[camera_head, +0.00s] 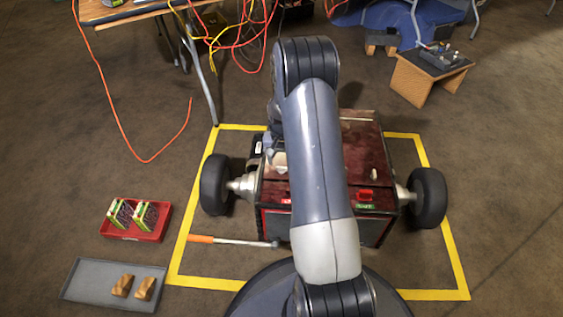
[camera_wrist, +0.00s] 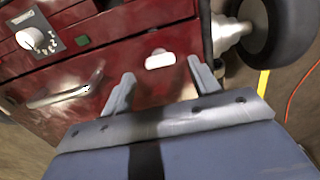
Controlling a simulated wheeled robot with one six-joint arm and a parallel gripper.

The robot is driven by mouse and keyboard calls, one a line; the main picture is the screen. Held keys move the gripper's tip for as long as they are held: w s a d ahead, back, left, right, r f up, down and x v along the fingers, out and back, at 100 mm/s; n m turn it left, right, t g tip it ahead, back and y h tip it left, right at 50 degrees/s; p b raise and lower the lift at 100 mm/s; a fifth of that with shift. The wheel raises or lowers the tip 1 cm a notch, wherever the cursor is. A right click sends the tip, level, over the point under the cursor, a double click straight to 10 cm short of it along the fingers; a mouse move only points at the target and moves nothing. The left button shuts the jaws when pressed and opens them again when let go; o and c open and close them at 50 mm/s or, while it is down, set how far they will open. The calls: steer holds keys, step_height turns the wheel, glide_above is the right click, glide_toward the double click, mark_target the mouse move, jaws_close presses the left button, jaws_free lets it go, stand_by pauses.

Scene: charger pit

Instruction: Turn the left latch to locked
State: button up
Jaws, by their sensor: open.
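The dark red box (camera_head: 362,143) stands between two black wheels inside a yellow floor outline. In the wrist view its red surface (camera_wrist: 125,62) fills much of the upper picture. A short white rounded latch tab (camera_wrist: 160,60) lies on that surface, in line with the gap between my fingers. My gripper (camera_wrist: 161,69) is open, with one finger on each side of the tab. I cannot tell whether the fingers touch it. In the head view my arm covers the middle of the box, and the latch by my gripper is not clear. Another small pale latch (camera_head: 373,174) shows at the right.
A silver handle (camera_wrist: 62,96), a grey panel with a white knob (camera_wrist: 30,38) and a green square (camera_wrist: 82,41) are on the box. The left wheel (camera_head: 215,185) stands close by. A red tray (camera_head: 135,220), a grey tray (camera_head: 85,283) and an orange-handled tool (camera_head: 235,241) lie left.

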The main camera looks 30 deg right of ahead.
mark_target(282, 167)
step_height(282, 167, up, 8)
steer(key=p, duration=0.2)
steer(key=shift+f, duration=0.15)
step_height(282, 167, down, 11)
steer(key=b, duration=0.4)
steer(key=shift+m+b, duration=0.35)
steer(key=shift+m, duration=0.75)
